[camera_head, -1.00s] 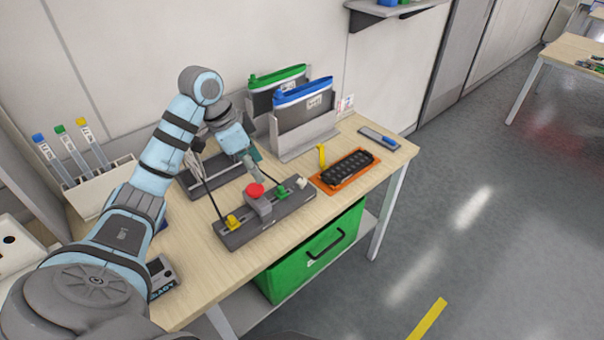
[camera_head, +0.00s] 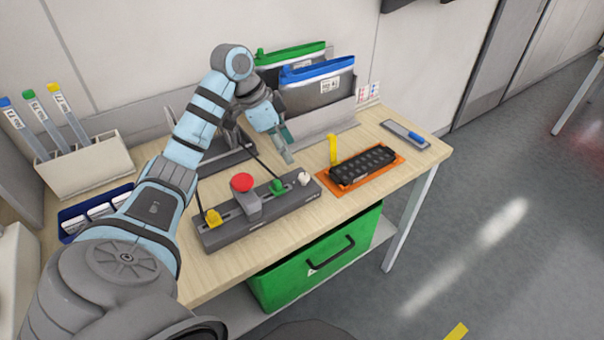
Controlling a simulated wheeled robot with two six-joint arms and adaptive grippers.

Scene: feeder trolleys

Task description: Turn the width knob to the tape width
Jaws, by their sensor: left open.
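A grey feeder block (camera_head: 262,212) lies along the front of the wooden table. On its top are a yellow knob (camera_head: 213,217), a red mushroom-shaped button (camera_head: 242,182), a green knob (camera_head: 277,186) and a small white knob (camera_head: 304,178). I cannot tell which is the width knob, and no markings are readable. My left gripper (camera_head: 287,152) is open and empty, pointing down above and behind the block's right part, near the green and white knobs and apart from them. My right gripper is not in view.
Two pouches, green-topped and blue-topped (camera_head: 318,85), stand in a holder behind. A white bin (camera_head: 85,168) with tubes stands left. A green crate (camera_head: 320,255) sits below.

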